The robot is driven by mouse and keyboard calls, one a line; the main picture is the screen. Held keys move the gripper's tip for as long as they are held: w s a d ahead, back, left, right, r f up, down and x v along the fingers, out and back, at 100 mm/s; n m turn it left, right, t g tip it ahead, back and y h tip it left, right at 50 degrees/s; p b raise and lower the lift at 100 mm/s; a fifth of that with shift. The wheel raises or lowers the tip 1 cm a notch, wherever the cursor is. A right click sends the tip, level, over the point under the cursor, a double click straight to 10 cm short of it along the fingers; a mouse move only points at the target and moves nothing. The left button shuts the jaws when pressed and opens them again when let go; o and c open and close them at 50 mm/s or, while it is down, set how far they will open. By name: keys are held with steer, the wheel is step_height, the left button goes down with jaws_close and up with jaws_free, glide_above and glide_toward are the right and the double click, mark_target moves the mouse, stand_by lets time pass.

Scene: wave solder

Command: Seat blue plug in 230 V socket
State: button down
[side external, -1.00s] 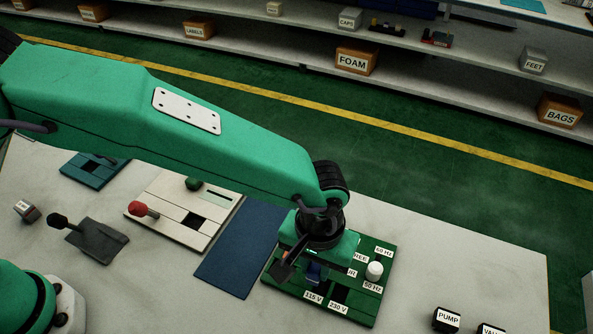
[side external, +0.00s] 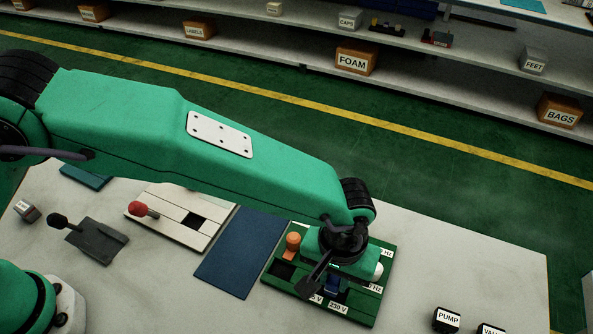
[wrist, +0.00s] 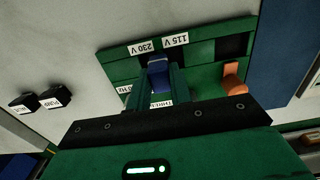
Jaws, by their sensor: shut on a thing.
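My gripper (wrist: 161,84) is shut on the blue plug (wrist: 160,72), one finger on each side of it in the wrist view. The plug (side external: 331,285) also shows below my gripper in the side view, over the green board (side external: 360,312). It is close to the 230 V label (side external: 338,308); that label (wrist: 147,46) stands just beyond the plug in the wrist view, beside the 115 V label (wrist: 176,39). The 230 V socket opening is hidden by the plug and fingers. I cannot tell whether the plug is above the socket or in it.
An orange peg (side external: 292,243) stands on the board's left side. A white knob (side external: 378,271) is at its right, partly hidden by my gripper. A flat blue mat (side external: 240,250) lies left of the board. The PUMP block (side external: 447,319) stands farther right.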

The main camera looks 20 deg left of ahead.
steer(key=shift+d, duration=0.7)
steer(key=shift+f, duration=0.85)
stand_by(1.5)
steer(key=c, duration=1.2)
jaws_free()
steer(key=shift+r, duration=0.1)
steer(key=shift+r, duration=3.8)
